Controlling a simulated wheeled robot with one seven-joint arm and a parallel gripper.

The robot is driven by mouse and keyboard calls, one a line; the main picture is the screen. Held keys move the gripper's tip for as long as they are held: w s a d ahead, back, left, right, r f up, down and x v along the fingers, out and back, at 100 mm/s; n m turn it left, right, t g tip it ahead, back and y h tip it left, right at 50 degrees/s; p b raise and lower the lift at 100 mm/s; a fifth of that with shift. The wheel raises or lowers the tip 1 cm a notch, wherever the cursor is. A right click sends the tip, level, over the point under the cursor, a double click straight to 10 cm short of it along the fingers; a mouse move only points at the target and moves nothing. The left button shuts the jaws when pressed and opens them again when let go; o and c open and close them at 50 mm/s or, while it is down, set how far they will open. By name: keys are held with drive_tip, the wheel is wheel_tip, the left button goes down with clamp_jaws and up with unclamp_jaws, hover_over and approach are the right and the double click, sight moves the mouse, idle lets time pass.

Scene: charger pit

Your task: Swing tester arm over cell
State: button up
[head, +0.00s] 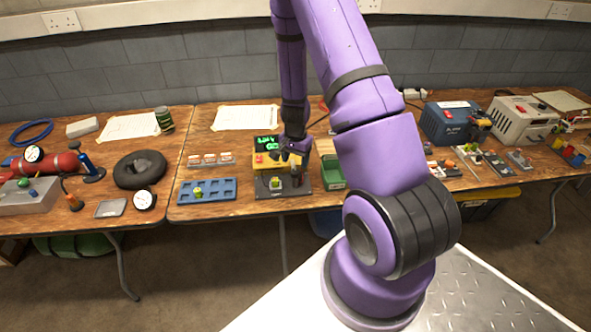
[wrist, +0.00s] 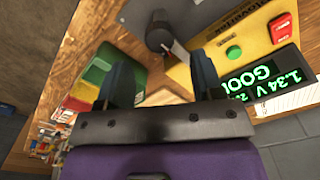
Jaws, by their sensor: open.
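The yellow tester (head: 266,160), with a lit green display, stands on the middle table. A small cell (head: 276,183) sits on the dark grey plate in front of the tester. A black round-ended part, apparently the tester arm (wrist: 158,38), shows just beyond my fingertips. Whether it lies over the cell is hidden. My gripper (head: 293,152) is open above the tester's right side; its spread fingers (wrist: 162,72) hold nothing visible.
A blue tray (head: 207,191) with a similar cell lies left of the plate. A green bin (head: 332,174) stands close on the right. Small packs (head: 210,160) and a paper sheet (head: 245,117) lie nearby. My arm hides part of the table.

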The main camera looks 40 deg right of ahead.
sight(295, 171)
drive_tip(key=shift+f, duration=2.4)
drive_tip(key=shift+c, duration=0.2)
clamp_jaws()
